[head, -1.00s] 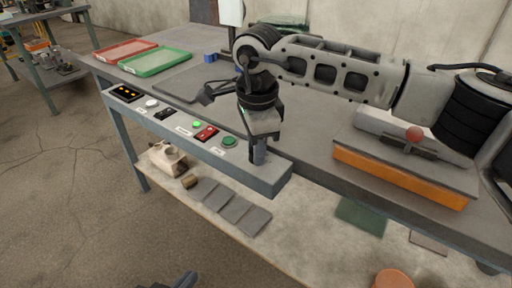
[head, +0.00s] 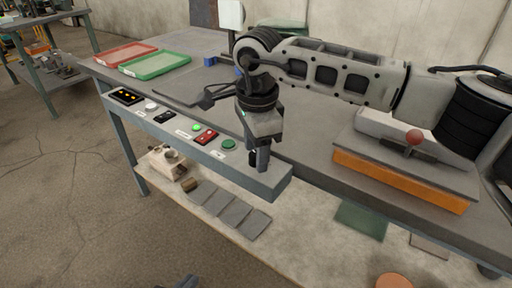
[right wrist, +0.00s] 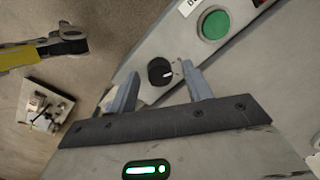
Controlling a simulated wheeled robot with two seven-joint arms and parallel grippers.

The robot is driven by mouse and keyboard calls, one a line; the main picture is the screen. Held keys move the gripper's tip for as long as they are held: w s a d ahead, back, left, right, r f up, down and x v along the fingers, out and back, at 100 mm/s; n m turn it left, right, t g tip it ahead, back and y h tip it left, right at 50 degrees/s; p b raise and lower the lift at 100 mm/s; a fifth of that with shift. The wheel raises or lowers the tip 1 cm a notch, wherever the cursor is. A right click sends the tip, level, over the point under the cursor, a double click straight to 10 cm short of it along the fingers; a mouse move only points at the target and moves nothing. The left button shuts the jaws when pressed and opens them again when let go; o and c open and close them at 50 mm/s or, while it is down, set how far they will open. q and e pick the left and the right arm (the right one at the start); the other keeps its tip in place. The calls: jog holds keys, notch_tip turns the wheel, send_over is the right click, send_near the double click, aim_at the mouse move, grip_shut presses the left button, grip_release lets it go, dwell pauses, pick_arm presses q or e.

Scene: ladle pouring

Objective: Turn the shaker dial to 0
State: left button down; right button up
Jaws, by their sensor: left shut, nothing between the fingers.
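The shaker dial (right wrist: 160,72) is a round black knob with a white pointer line, on the grey control panel beside the green button (right wrist: 214,25). In the right wrist view its pointer points right, towards small marks. My right gripper (right wrist: 160,80) is open, its fingertips on either side of the dial. No contact can be made out. In the head view my right gripper (head: 259,160) points down at the panel's near right end and hides the dial. My left gripper (head: 187,282) barely shows at the bottom edge.
The panel (head: 270,185) carries several buttons and switches, including a red one (head: 205,137). Red (head: 122,54) and green (head: 155,62) trays lie at the back left. An orange-based machine (head: 400,180) stands right. A pale metal part (head: 165,160) sits on the lower shelf.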

notch_tip(320, 180, up, 16)
jog(key=p, duration=0.1)
jog(key=shift+s+d, duration=0.15)
jog(key=shift+s, duration=0.2)
